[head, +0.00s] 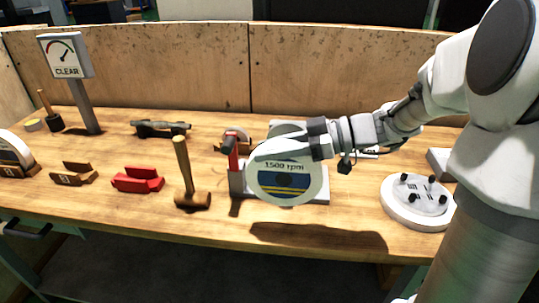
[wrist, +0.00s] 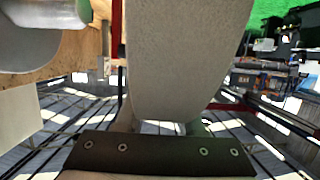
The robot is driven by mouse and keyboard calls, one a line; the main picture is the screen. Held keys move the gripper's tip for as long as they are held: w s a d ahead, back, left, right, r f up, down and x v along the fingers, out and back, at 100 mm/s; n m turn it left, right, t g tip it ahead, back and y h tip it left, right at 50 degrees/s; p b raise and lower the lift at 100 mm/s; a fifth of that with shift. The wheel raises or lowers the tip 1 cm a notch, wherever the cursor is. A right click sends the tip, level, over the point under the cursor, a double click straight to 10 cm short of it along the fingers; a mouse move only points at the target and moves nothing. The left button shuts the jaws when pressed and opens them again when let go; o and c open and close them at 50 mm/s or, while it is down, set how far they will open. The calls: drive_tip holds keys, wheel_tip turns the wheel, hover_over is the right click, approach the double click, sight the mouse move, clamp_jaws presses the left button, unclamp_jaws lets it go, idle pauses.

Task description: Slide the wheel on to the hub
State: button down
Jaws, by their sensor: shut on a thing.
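The wheel (head: 285,188) is a pale grey disc with a blue label reading "1500 rpm" and yellow stripes. In the wrist view the wheel (wrist: 185,60) fills the middle as a pale rough slab, above a dark plate with screws. A grey machine base (head: 317,197) with a red part (head: 232,143) stands behind the wheel. I cannot make out the hub; the wheel and gripper cover much of that machine. Whether wheel and machine touch is unclear.
A white round flange (head: 400,213) with several black bolts lies on the right. A mallet (head: 182,165), a red holder (head: 135,181) and a brown cradle (head: 72,176) stand left. A gauge sign (head: 66,57) reads "CLEAR". The wooden bench (head: 330,235) has a back wall.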

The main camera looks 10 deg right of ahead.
drive_tip(key=shift+w+d+b, duration=0.25)
drive_tip(key=shift+w+b, duration=0.05)
drive_tip(key=shift+w, duration=0.55)
drive_tip(key=shift+w+d+b, duration=0.3)
drive_tip(key=shift+w, duration=0.6)
drive_tip(key=shift+w+d+b, duration=0.25)
drive_tip(key=shift+w+b, duration=0.05)
drive_tip(key=shift+w, duration=0.55)
drive_tip(key=shift+w+d+r, duration=0.1)
drive_tip(key=shift+w+d, duration=0.2)
drive_tip(key=shift+w, duration=0.55)
drive_tip(key=shift+w+d, duration=0.25)
drive_tip(key=shift+w, duration=0.6)
drive_tip(key=shift+w+d+r, duration=0.1)
drive_tip(key=shift+w+d, duration=0.2)
drive_tip(key=shift+w, duration=0.55)
